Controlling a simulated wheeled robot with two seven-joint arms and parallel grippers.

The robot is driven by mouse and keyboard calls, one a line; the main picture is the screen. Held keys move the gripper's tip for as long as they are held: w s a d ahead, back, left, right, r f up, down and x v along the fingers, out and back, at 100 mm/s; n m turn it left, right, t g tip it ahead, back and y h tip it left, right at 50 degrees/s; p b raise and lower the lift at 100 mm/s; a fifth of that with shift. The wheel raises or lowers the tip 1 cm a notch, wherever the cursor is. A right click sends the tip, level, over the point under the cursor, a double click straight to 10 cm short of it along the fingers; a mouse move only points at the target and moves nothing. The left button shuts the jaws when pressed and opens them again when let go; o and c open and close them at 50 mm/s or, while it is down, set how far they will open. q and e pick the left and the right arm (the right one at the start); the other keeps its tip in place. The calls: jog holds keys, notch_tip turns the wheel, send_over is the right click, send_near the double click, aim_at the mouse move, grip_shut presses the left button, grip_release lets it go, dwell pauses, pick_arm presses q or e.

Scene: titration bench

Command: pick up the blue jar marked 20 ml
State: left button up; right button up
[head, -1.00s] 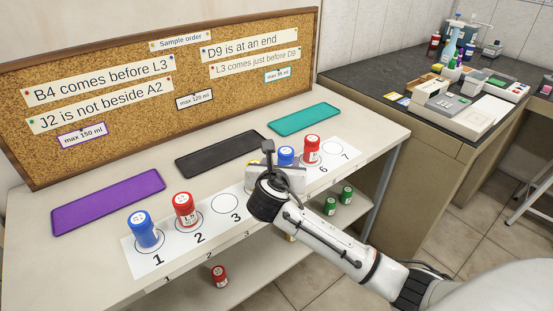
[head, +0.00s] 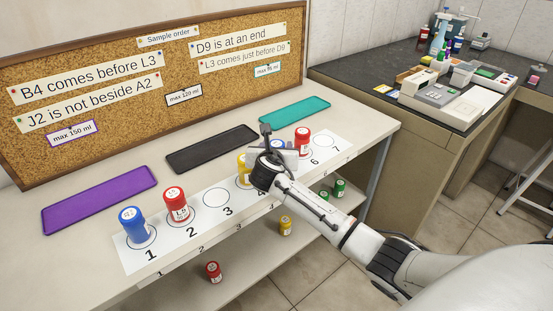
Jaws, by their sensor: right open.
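One blue jar (head: 133,224) stands upright on spot 1 of the numbered strip (head: 216,216), at the left. A second blue jar (head: 279,144) is at about spot 5, almost wholly hidden behind my right gripper (head: 284,156). The small print on both jars is too fine to read, so I cannot tell which is marked 20 ml. My right gripper is open at the second blue jar; I cannot see whether its fingers are around it. My left gripper is not in view.
Beside my right gripper stand a yellow jar (head: 243,168) on spot 4 and a red jar (head: 303,141) near spot 6. Another red jar (head: 177,205) is on spot 2; spot 3 is empty. Purple (head: 100,200), black (head: 211,149) and teal (head: 295,111) mats lie behind.

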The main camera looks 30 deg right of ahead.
jog(key=c, duration=0.8)
